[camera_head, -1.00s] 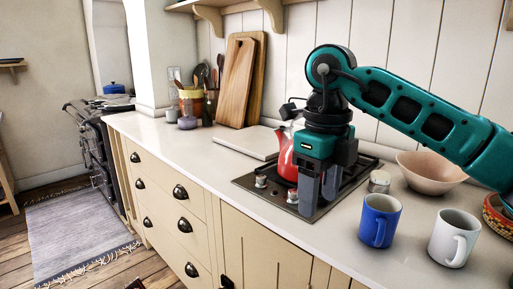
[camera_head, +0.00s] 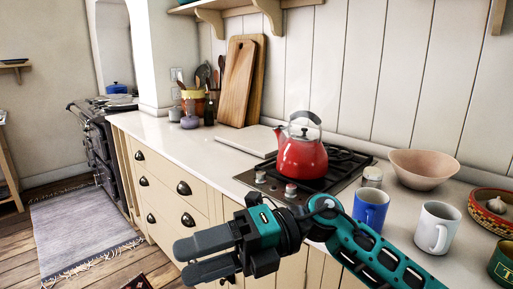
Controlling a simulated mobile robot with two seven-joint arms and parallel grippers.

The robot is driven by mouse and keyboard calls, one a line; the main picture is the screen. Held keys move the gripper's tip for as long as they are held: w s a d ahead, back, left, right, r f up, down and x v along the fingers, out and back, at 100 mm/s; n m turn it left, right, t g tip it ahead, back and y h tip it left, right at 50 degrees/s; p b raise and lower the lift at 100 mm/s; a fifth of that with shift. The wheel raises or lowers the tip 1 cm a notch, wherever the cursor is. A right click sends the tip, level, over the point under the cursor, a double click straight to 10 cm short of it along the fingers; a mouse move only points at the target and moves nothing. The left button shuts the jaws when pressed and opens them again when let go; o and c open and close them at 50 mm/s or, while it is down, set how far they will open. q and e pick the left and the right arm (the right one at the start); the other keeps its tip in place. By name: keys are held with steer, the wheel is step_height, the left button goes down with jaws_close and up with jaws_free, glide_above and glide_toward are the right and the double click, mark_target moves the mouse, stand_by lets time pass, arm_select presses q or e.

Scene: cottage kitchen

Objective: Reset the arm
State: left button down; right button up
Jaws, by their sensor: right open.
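My right arm (camera_head: 375,258) comes in from the bottom right, teal and black. Its gripper (camera_head: 180,262) is open and empty, with its two grey fingers pointing left in front of the cream drawers, nearer to me than the counter edge. A red kettle (camera_head: 301,157) with a grey handle stands upright on the black hob (camera_head: 335,170), apart from the gripper. My left gripper does not show.
A blue mug (camera_head: 370,211), a white mug (camera_head: 436,228), a pinkish bowl (camera_head: 424,168) and a small jar (camera_head: 372,177) stand on the counter right of the hob. A basket (camera_head: 489,209) and a green tin (camera_head: 503,262) are at the right edge. Wooden boards (camera_head: 237,82) lean on the wall.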

steer(key=w+d+m+t+y, duration=0.2)
steer(key=w+m+t+y, duration=0.1)
steer(key=m+t, duration=0.45)
steer(key=w+d+m+t+y, duration=0.2)
steer(key=d+m+t+y, duration=0.15)
steer(key=m+t, duration=0.45)
steer(key=w+d+f+m+t+h+p, duration=0.1)
steer(key=d+f+m+t+h, duration=0.4)
steer(key=m, duration=0.3)
steer(key=w+d+f+m+t+h+p, duration=0.1)
steer(key=d+f+m+t+h, duration=0.25)
steer(key=f+m+h, duration=0.35)
steer(key=s+d+f+m+g+h, duration=0.3)
steer(key=s+f, duration=0.4)
steer(key=f, duration=0.3)
steer(key=s+d+f+m+g+h, duration=0.3)
steer(key=s+d+f+m+h, duration=0.2)
steer(key=f, duration=0.6)
steer(key=s+d+m, duration=0.2)
steer(key=d, duration=0.1)
steer(key=shift+s, duration=0.15)
steer(key=shift+d+r+m, duration=0.1)
steer(key=shift+m, duration=0.15)
steer(key=shift+c, duration=0.3)
